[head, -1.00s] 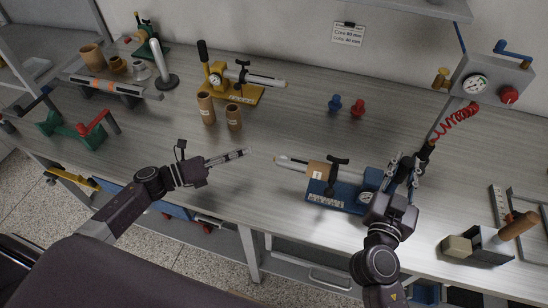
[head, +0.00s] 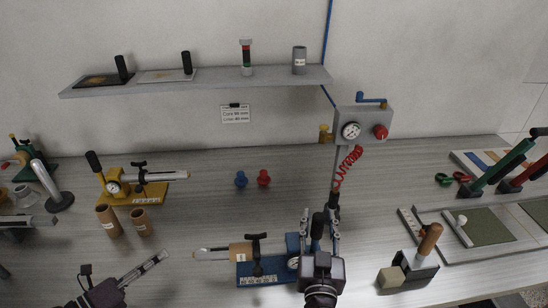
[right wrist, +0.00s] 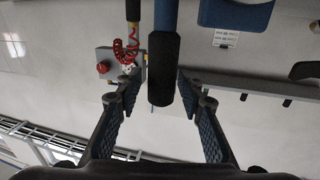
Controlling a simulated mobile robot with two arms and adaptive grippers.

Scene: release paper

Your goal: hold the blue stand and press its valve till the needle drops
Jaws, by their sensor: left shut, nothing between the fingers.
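The blue stand (head: 262,276) stands on the table in front of me, with a white dial gauge (head: 292,263). A black T-shaped valve knob (head: 256,244) rises from it. A brown sleeve (head: 240,251) with a pale tip points left from the stand. My right gripper (head: 320,222) is open at the stand's right end. In the right wrist view its fingers are on either side of a black handle grip (right wrist: 162,70), with narrow gaps showing. My left gripper (head: 152,261) is shut and empty, left of the stand and apart from it. The needle is too small to read.
A grey valve box (head: 363,122) with a red coiled hose (head: 347,166) stands behind my right gripper. A yellow stand (head: 135,188) and brown cups (head: 108,221) are at the left. Blue and red pegs (head: 263,178) stand at the back. A wooden-handled block (head: 415,262) is at the right.

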